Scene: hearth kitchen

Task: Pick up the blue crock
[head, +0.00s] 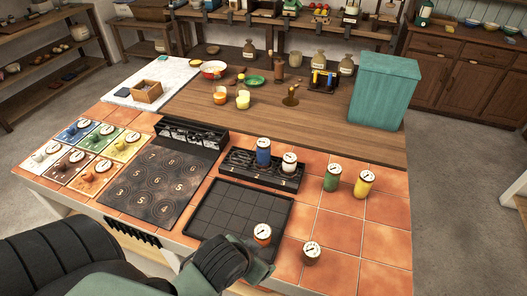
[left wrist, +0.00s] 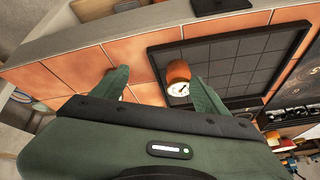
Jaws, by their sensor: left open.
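The blue crock (head: 263,152) stands upright in the black rack (head: 254,172) near the middle of the head view, with a white dial-like lid. A white crock (head: 289,162) stands in the same rack to its right. My left gripper (head: 250,262) is low in the head view, well in front of the rack and near the front edge of the black gridded tray (head: 216,229). In the left wrist view its fingers (left wrist: 160,85) are apart, with nothing held between them. I cannot make out the blue crock there. My right gripper is not in view.
An orange crock (head: 262,234) stands on the tray close to my left gripper. A brown crock (head: 311,252) stands to its right. Green (head: 332,178) and yellow (head: 363,184) crocks stand right of the rack. A teal box (head: 383,92) stands behind.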

